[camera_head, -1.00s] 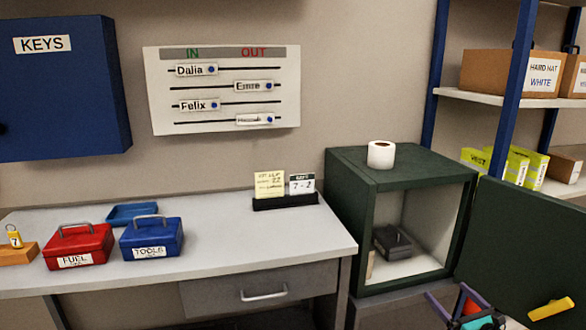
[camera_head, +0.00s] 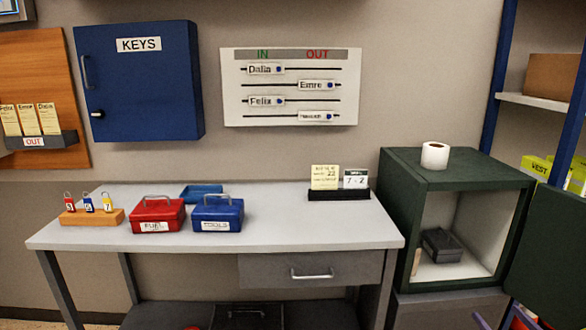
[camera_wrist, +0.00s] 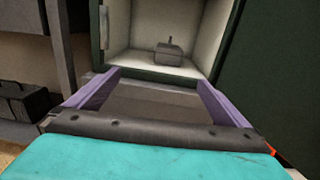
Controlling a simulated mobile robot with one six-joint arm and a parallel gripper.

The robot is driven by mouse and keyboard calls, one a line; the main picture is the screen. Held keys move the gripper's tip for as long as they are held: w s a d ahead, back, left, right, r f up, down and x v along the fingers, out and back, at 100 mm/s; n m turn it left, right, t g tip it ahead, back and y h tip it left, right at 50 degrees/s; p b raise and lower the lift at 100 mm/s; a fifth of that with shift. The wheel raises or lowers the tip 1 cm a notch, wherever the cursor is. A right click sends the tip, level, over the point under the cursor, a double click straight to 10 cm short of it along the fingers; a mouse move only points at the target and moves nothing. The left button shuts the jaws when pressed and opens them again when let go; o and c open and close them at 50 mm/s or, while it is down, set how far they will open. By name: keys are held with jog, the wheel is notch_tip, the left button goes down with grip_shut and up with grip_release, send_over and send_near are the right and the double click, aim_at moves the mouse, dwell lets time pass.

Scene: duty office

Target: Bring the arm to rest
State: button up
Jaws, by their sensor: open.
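My gripper (camera_wrist: 159,78) is open in the wrist view, with its two purple fingers spread apart and nothing between them. It points toward the open green safe, whose pale inside (camera_wrist: 130,30) shows beyond the fingertips. A dark grey box (camera_wrist: 168,52) sits on the safe floor, apart from the fingers. In the head view only a small purple and orange part of my arm shows at the bottom right edge; most of the arm is out of frame.
The green safe (camera_head: 400,215) stands right of the desk (camera_head: 310,228), its door (camera_head: 550,260) swung open to the right. The desk holds a red box (camera_head: 157,215), a blue box (camera_head: 217,215) and a padlock stand (camera_head: 92,217).

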jog(key=w+a+f+n+g+y+p, duration=0.1)
jog(key=w+a+f+n+g+y, duration=0.25)
jog(key=a+f, duration=0.4)
jog(key=w+a+f+n+g+y+p, duration=0.15)
jog(key=a+f+n, duration=0.25)
jog(key=a, duration=0.7)
jog(key=s+a+f+n+g+y+p, duration=0.1)
jog(key=a+f+n+g, duration=0.3)
jog(key=a, duration=0.5)
jog(key=s+a+f+n+g+y, duration=0.2)
jog(key=a+f+n, duration=0.2)
jog(key=a+f, duration=0.45)
jog(key=s+a+f+n+g+h+p, duration=0.1)
jog(key=s+a+f+n+g, duration=0.2)
jog(key=s+a+n+g, duration=0.25)
jog(key=s+a+f+n+g+h+p, duration=0.1)
jog(key=s+a+f+n+g, duration=0.2)
jog(key=s+a, duration=0.5)
jog(key=s+f+n+g+h+p, duration=0.1)
jog(key=s+n+g+h, duration=0.1)
jog(key=s+n, duration=0.4)
jog(key=s+f+n+g+h+p, duration=0.1)
jog(key=s+n+h, duration=0.2)
jog(key=s+n, duration=0.3)
jog(key=shift+s+a+f+g+h, duration=0.35)
jog(key=shift+s+a+f, duration=0.1)
jog(key=shift+s, duration=0.1)
